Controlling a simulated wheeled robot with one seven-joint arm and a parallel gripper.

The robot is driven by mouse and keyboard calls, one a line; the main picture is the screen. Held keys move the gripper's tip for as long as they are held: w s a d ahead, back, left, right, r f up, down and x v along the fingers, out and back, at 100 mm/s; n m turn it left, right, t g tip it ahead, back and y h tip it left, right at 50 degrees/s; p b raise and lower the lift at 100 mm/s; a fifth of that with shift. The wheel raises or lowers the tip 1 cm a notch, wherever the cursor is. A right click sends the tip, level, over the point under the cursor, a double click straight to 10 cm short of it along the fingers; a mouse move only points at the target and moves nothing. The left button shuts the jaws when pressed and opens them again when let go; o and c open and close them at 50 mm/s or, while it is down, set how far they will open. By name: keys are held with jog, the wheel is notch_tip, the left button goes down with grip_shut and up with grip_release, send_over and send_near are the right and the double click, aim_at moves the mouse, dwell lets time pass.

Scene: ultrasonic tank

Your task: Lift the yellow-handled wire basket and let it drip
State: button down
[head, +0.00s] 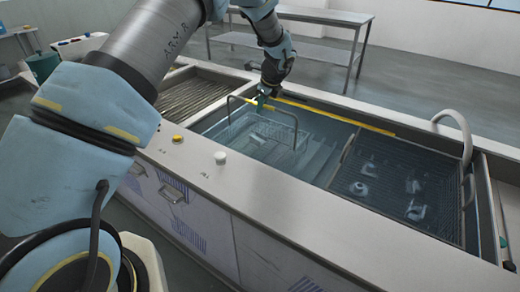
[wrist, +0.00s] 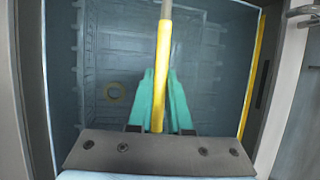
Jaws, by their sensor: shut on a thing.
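The wire basket (head: 265,135) is in the left part of the tank, its body looking submerged and faint. Its tall wire handle rises above the water, with a yellow grip (head: 248,100) on the top bar. My gripper (head: 262,101) is at that top bar, above the tank. In the wrist view, the teal fingers of my gripper (wrist: 161,75) are shut on the yellow grip (wrist: 161,60), one on each side. The basket mesh below is blurred, and I cannot tell whether it is clear of the tank floor.
A second dark mesh basket (head: 395,207) with several metal parts sits in the right of the tank. A curved pipe (head: 463,126) stands at the right rim. A yellow strip (head: 340,118) runs along the back edge. A ribbed drain area (head: 192,94) lies left of the tank.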

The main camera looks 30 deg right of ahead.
jog(key=shift+r, duration=0.15)
notch_tip(320, 180, up, 22)
jog(key=p, duration=0.1)
jog(key=shift+r, duration=0.15)
dwell(0.9)
dwell(5.8)
